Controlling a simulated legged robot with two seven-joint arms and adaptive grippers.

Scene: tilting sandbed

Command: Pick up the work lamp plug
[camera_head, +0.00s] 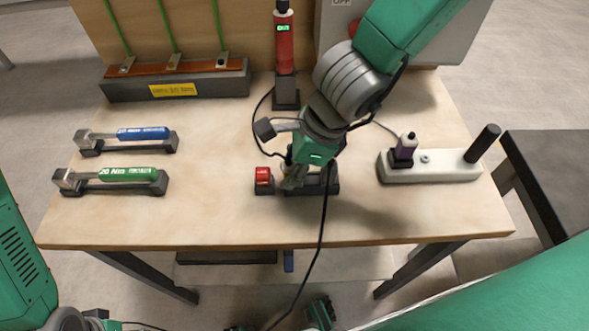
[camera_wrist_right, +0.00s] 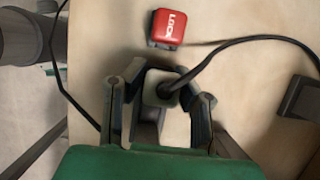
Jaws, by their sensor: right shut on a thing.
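The work lamp plug (camera_wrist_right: 158,88) is a pale grey block with a black cable coming out of it. In the wrist view it sits between the two fingers of my right gripper (camera_wrist_right: 162,92), which is shut on it. In the head view my right gripper (camera_head: 293,180) points down near the table's front middle, by a dark base (camera_head: 331,186). The gripper hides most of the plug there, and I cannot tell whether the plug still touches anything below. My left arm shows at the lower left edge, but its jaws cannot be made out.
A red LOCK block (camera_head: 264,175) stands just left of the gripper. A red cylinder (camera_head: 284,50) stands behind. Blue (camera_head: 142,133) and green (camera_head: 128,174) torque tools lie at left. A white block (camera_head: 432,174) with a dark-purple plug is at right. A cable hangs over the front edge.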

